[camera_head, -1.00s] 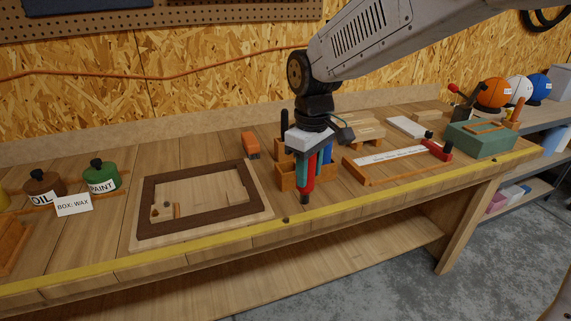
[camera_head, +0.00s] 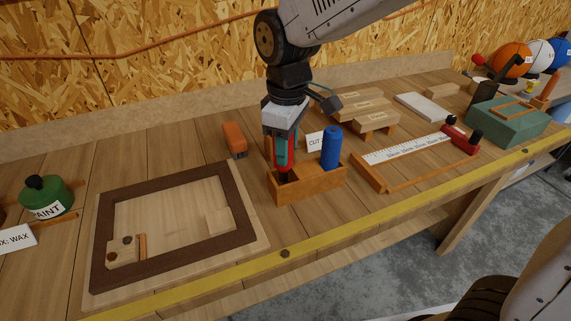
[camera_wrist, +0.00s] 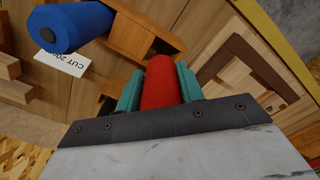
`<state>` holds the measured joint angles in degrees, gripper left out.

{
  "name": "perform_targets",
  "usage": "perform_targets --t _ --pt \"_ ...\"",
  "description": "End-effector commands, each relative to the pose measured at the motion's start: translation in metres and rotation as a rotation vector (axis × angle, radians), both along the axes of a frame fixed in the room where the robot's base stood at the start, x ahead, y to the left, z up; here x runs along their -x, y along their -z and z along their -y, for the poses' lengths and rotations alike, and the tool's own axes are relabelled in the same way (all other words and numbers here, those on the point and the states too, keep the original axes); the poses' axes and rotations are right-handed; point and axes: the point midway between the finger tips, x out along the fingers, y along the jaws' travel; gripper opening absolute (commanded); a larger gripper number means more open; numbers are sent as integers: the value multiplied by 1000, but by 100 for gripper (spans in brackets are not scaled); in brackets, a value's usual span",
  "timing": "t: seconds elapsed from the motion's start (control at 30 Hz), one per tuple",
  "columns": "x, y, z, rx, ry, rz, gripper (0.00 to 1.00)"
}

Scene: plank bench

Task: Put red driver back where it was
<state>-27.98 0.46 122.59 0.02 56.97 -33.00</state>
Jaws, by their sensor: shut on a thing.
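The red driver is between the teal fingers of my gripper (camera_head: 282,155), handle upright, and its red handle (camera_wrist: 161,84) shows clearly in the wrist view. Its lower end is at the left part of the wooden box (camera_head: 318,190), and the box wall hides the tip. I cannot tell how deep it sits or whether it touches the bottom. A blue driver (camera_head: 332,147) stands in the right part of the box, and it also shows in the wrist view (camera_wrist: 75,26). The middle of the box looks empty.
A dark wooden frame (camera_head: 113,215) lies on a board left of the box. An orange block (camera_head: 235,138) is behind left. A white CUT card (camera_head: 314,141) stands behind the box. A ruler (camera_head: 405,149) in a wooden jig lies right. The yellow bench edge is in front.

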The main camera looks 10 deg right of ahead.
Motion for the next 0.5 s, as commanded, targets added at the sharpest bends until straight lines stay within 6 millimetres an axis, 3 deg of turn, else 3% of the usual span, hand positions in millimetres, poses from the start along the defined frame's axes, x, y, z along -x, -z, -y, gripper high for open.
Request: perform_targets --t 0.4,0.5 --pt "0 44 -1 0 -2 -1 10" --pt "0 45 -2 -1 -2 2 10"
